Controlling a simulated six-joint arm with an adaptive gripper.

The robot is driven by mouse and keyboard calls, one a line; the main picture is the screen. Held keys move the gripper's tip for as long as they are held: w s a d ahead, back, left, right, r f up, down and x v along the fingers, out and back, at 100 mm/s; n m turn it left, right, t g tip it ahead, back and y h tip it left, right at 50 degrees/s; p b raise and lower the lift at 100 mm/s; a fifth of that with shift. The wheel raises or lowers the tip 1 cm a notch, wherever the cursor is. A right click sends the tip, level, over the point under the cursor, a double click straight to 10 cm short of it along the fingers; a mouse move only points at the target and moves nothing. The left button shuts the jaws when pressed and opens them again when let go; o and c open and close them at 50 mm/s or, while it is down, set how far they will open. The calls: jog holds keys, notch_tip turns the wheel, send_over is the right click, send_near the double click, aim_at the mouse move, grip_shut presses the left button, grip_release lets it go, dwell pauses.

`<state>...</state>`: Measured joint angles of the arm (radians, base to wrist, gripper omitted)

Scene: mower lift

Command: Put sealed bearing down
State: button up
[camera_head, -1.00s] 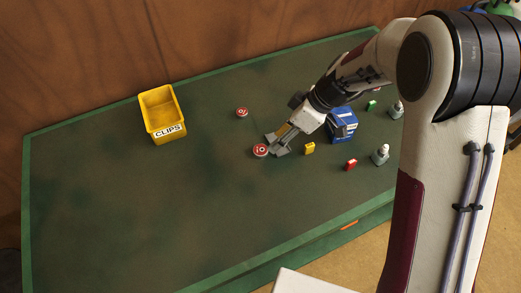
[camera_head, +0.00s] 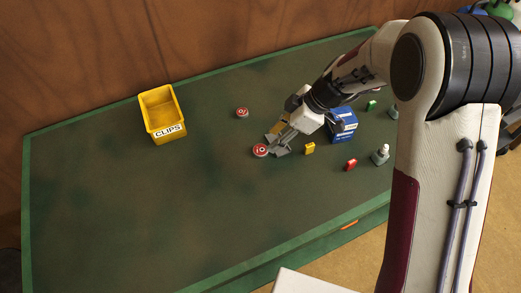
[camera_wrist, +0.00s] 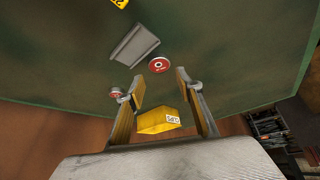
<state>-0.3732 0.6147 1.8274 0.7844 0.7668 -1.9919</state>
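Two red discs with pale centres lie on the green mat; I cannot tell which, if either, is the sealed bearing. The nearer disc (camera_head: 260,150) lies just left of my gripper (camera_head: 275,134) and also shows in the wrist view (camera_wrist: 159,65). The farther disc (camera_head: 242,112) lies nearer the wooden wall. In the wrist view my gripper's fingers (camera_wrist: 163,100) stand wide apart with nothing held between them. A grey angled piece (camera_head: 283,150) lies beside the nearer disc, and shows in the wrist view (camera_wrist: 135,45).
A yellow CLIPS bin (camera_head: 164,130) stands at the back left. A yellow block (camera_head: 309,148), a red block (camera_head: 351,164), a green block (camera_head: 371,105), a blue box (camera_head: 343,124) and grey pieces with pale tops (camera_head: 381,155) are to the right. The mat's left and front are clear.

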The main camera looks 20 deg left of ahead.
aim_at(261, 149)
jog(key=shift+s+a+f, duration=0.1)
jog(key=shift+a+f, duration=0.2)
jog(key=shift+f, duration=0.3)
jog(key=shift+f, duration=0.1)
jog(key=shift+x, duration=2.55)
jog(key=shift+c, duration=0.4)
jog(key=c, duration=0.8)
jog(key=shift+c, duration=0.2)
notch_tip(261, 149, up, 10)
